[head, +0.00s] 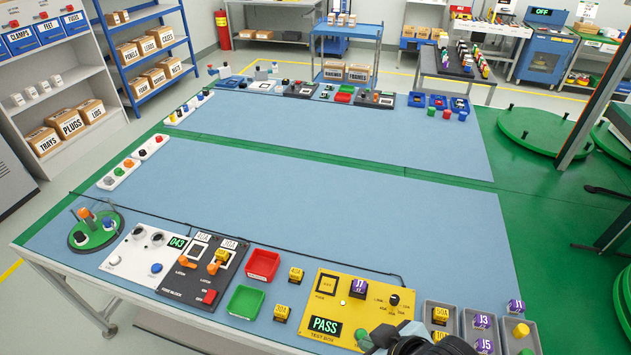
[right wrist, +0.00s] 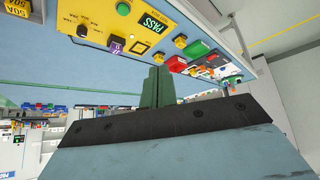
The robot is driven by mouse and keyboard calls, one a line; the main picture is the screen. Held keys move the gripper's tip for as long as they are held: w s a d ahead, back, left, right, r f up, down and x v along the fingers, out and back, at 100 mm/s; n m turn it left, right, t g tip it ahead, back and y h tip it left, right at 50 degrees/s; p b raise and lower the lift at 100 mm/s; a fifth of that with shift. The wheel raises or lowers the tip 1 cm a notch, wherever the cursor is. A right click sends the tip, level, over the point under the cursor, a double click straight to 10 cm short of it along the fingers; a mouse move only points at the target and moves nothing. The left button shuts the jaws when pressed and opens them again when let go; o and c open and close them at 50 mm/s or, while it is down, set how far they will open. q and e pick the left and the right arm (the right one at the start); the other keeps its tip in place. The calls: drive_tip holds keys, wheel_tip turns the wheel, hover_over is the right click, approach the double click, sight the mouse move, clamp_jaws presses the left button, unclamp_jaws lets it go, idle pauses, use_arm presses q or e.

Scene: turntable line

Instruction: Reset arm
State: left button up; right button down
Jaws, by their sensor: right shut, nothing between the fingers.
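My right gripper (head: 368,340) shows at the bottom edge of the head view, in front of the lower right corner of the yellow test box (head: 330,305). In the right wrist view its green fingers (right wrist: 157,88) are together with nothing between them. The test box (right wrist: 85,12) lies beyond the fingers there, with its PASS display (right wrist: 152,22) lit. A purple J7 block (head: 359,287) sits on the test box. My left gripper is in neither view.
Grey bins (head: 441,309) with yellow and purple blocks stand right of the test box. Left of it are a green tray (head: 246,301), a red tray (head: 262,264), loose yellow blocks (head: 281,313) and a black fuse panel (head: 203,270). The blue mat's middle (head: 300,195) is clear.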

drive_tip(key=s+d+m+g+h, duration=0.25)
drive_tip(key=s+d+m, duration=0.25)
drive_tip(key=s+d, duration=0.5)
wheel_tip(320, 180, down, 30)
drive_tip(key=d+g+h+b, duration=0.1)
drive_tip(key=d+b, duration=0.1)
drive_tip(key=b, duration=0.4)
drive_tip(key=s+d+f+b, duration=0.1)
drive_tip(key=s+f+b, duration=0.2)
drive_tip(key=s+f, duration=0.5)
drive_tip(key=s+d+f+g+b, duration=0.1)
drive_tip(key=s+d+f+b, duration=0.1)
drive_tip(key=s+f, duration=0.6)
wheel_tip(320, 180, down, 5)
drive_tip(key=shift+s+d+f+b, duration=0.15)
drive_tip(key=shift+s+f+b, duration=0.1)
drive_tip(key=shift+b, duration=0.3)
drive_tip(key=shift+s, duration=0.1)
